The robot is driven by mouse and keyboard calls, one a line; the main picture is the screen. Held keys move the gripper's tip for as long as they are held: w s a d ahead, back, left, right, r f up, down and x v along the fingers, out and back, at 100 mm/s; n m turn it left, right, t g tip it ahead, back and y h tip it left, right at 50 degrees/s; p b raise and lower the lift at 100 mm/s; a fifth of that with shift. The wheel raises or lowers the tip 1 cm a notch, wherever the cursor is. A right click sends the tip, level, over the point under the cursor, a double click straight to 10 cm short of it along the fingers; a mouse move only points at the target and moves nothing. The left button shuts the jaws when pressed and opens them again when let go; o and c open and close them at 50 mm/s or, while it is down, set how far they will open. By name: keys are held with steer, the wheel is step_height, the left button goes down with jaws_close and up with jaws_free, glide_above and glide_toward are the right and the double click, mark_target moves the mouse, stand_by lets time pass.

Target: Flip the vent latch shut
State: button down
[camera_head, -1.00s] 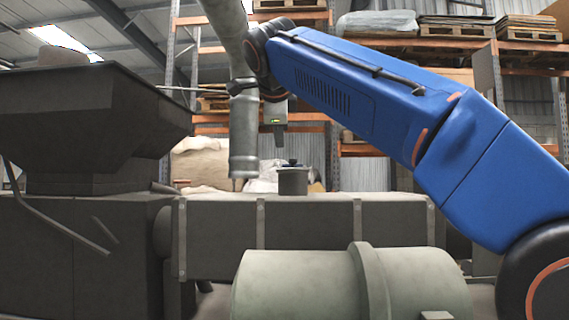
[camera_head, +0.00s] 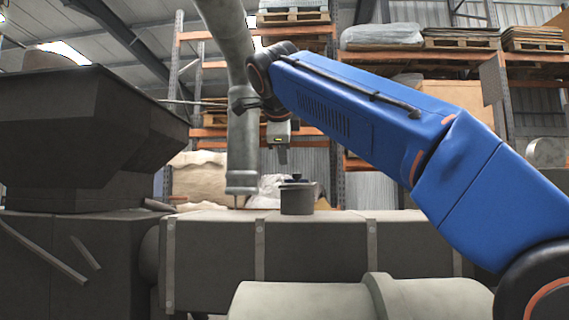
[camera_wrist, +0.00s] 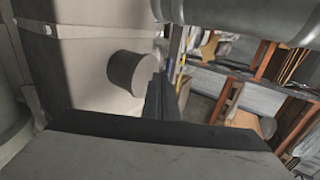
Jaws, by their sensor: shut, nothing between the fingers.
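The vent (camera_head: 297,200) is a short dark grey cylinder standing on top of the long barrel, with a small dark piece (camera_head: 297,179) at its top. That piece may be the latch; it is too small to tell its position. In the wrist view the vent (camera_wrist: 130,74) is a plain dark cylinder jutting from the pale barrel, and no latch can be made out. My gripper (camera_head: 282,159) is shut and empty, a little above and left of the vent top in the head view. In the wrist view the dark fingers (camera_wrist: 161,98) are together beside the vent, with no clear contact.
The segmented barrel (camera_head: 340,240) runs across the view. A large hopper (camera_head: 80,130) stands at left. A vertical grey pipe (camera_head: 242,140) hangs close left of my gripper. A pale rounded housing (camera_head: 310,300) is in front. Pallet racks stand behind.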

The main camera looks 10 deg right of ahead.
steer(key=x, duration=0.9)
steer(key=w, duration=0.1)
steer(key=w+d, duration=0.1)
steer(key=w, duration=0.1)
steer(key=shift+w+d, duration=0.1)
steer(key=shift+w, duration=0.25)
